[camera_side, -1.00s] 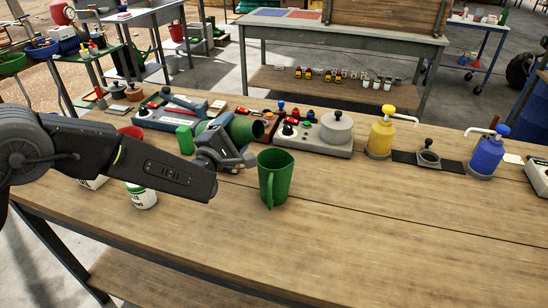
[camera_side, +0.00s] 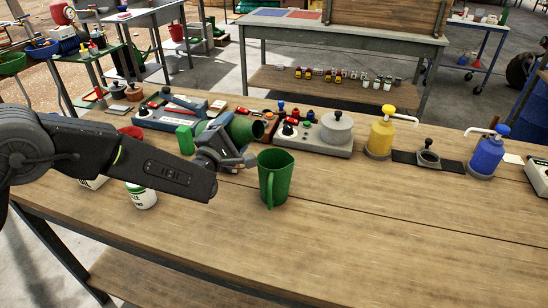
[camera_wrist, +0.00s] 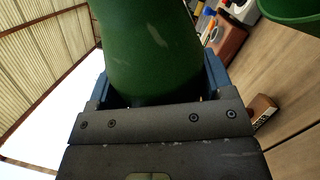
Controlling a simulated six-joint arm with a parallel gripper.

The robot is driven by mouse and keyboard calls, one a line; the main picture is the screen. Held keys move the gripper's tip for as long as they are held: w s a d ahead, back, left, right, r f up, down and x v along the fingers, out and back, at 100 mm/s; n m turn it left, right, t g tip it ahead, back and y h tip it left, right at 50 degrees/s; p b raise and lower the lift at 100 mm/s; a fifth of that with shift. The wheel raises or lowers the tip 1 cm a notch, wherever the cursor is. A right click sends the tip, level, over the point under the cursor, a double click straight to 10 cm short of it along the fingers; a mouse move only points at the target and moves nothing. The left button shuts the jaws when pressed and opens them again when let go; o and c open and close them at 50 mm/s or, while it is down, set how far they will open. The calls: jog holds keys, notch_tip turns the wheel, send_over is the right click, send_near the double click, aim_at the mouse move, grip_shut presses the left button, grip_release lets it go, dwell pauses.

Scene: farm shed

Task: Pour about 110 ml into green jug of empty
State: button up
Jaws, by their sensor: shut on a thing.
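A green jug (camera_side: 274,178) with a side handle stands upright on the wooden bench; no liquid shows in it. My gripper (camera_side: 218,147) is shut on a second green vessel (camera_side: 244,128), a darker one. That vessel lies tipped well over, its round mouth facing right, above the bench and just left of and behind the jug. A green part, perhaps its handle, shows at its left end. In the wrist view the held vessel (camera_wrist: 150,45) fills the space between the jaws, and a green rim (camera_wrist: 292,12) shows at the upper right. I see no stream of liquid.
A grey scale with a pot (camera_side: 337,128) stands behind the jug. A yellow pump bottle (camera_side: 380,136) and a blue pump bottle (camera_side: 487,154) stand to the right. A white can (camera_side: 141,196) stands under my arm. The front right of the bench (camera_side: 400,230) is clear.

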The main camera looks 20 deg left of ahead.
aim_at(232, 121)
jog(key=shift+r, duration=0.1)
jog(key=shift+r+n, duration=0.4)
jog(key=shift+n, duration=0.1)
jog(key=shift+d+r+n+y, duration=0.2)
jog(key=shift+d+n+y, duration=0.15)
jog(key=shift+n, duration=0.65)
jog(key=shift+s+d+r+n, duration=0.1)
jog(key=shift+d+r+n, duration=0.15)
jog(key=shift+r+n, duration=0.4)
jog(key=n, duration=0.1)
jog(key=f+n, duration=0.1)
jog(key=shift+d+f+n+g+y, duration=0.15)
jog(key=shift+f+n+g+y, duration=0.05)
jog(key=shift+n+g+y, duration=0.15)
jog(key=shift+a+r+n, duration=0.3)
jog(key=shift+r+n, duration=0.05)
jog(key=shift+n, duration=0.35)
jog(key=shift+a+r+n, duration=0.1)
jog(key=shift+a+n, duration=0.15)
jog(key=shift+n, duration=0.85)
jog(key=shift+a+r+n+g+y, duration=0.25)
jog(key=shift+r+n+y, duration=0.15)
jog(key=shift+r+n, duration=0.55)
jog(key=shift+f+n, duration=0.45)
jog(key=shift+n, duration=0.5)
